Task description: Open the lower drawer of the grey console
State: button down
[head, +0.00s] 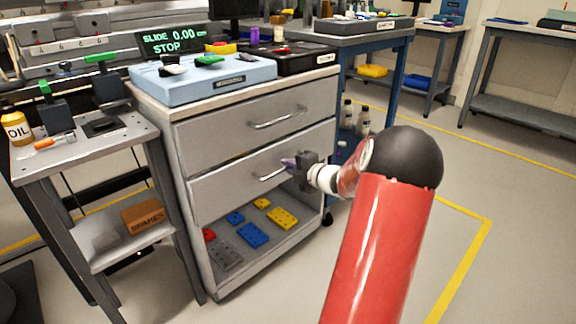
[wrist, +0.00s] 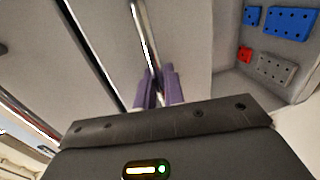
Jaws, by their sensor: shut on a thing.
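The grey console (head: 163,160) stands in the middle of the head view, with two drawers one above the other. The wrist view also shows the lower drawer's front (wrist: 185,45).
An open shelf (head: 265,254) below the drawers holds blue, yellow, red and grey plates. A small side table (head: 88,152) with an oil can (head: 16,128) stands at left. A blue-legged bench (head: 384,95) stands behind right. The floor (head: 480,175) at right is clear.

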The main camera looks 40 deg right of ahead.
jog(key=f+p+v, duration=0.2)
jog(key=p+v, duration=0.2)
jog(key=v, duration=0.5)
jog(key=f+p+v, duration=0.2)
jog(key=p+v, duration=0.3)
jog(key=v, duration=0.4)
jog(key=shift+v, duration=0.8)
jog(key=c, duration=1.6)
grip_release()
jog(key=shift+d, duration=0.1)
jog(key=shift+c, duration=0.2)
jog(key=shift+s, duration=0.1)
jog(key=v, duration=0.7)
jog(key=shift+s+p, duration=0.3)
jog(key=shift+p, duration=0.15)
